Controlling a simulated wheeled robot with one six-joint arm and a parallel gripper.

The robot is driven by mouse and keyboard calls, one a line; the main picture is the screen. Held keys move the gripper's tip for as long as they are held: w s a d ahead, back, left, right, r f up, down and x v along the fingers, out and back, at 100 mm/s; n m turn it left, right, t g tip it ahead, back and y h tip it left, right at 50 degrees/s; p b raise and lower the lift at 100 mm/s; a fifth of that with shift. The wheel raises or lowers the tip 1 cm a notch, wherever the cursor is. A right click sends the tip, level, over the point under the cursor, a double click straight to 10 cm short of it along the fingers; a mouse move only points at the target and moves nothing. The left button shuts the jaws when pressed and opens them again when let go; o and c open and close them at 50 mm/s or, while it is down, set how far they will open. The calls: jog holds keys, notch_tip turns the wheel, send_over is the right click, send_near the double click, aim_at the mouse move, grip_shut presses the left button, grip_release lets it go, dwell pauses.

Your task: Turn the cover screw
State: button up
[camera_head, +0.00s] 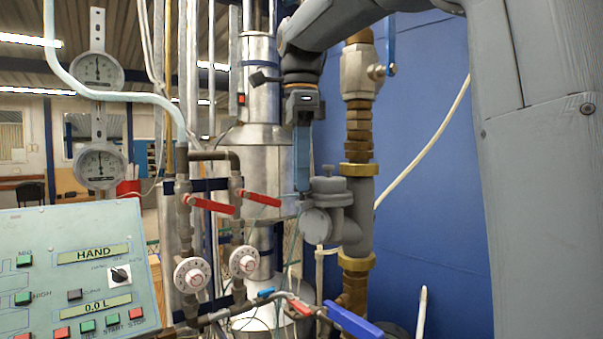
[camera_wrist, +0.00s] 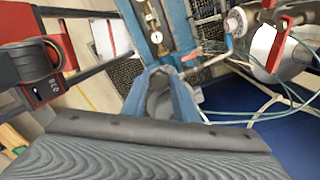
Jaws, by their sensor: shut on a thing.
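A grey metal fitting (camera_head: 340,230) sits on the vertical pipe in the head view, with a round cap facing left and a small knob on top (camera_head: 327,170). My gripper (camera_head: 303,190) points down at the fitting's left edge, its blue fingers just beside the knob. In the wrist view my gripper (camera_wrist: 161,76) has a blue finger on each side of a grey rounded piece (camera_wrist: 160,98). It is shut on this piece, which looks like the cover screw; the fingers and wrist hide much of it, so I cannot tell fully.
A control panel (camera_head: 75,270) stands at the lower left. Two red-handled valves (camera_head: 208,204) and white dials (camera_head: 192,274) are left of my gripper. A blue lever (camera_head: 352,320) sticks out below the fitting. A blue wall (camera_head: 430,200) is behind.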

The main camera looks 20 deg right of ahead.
jog(key=n, duration=0.4)
jog(key=shift+s+n, duration=0.1)
jog(key=shift+n, duration=0.2)
jog(key=n, duration=0.4)
jog(key=shift+n, duration=0.3)
jog(key=n, duration=0.4)
jog(key=shift+s, duration=0.1)
jog(key=shift+d+n, duration=0.1)
jog(key=shift+n, duration=1.9)
jog(key=o, duration=1.1)
jog(key=shift+c, duration=0.2)
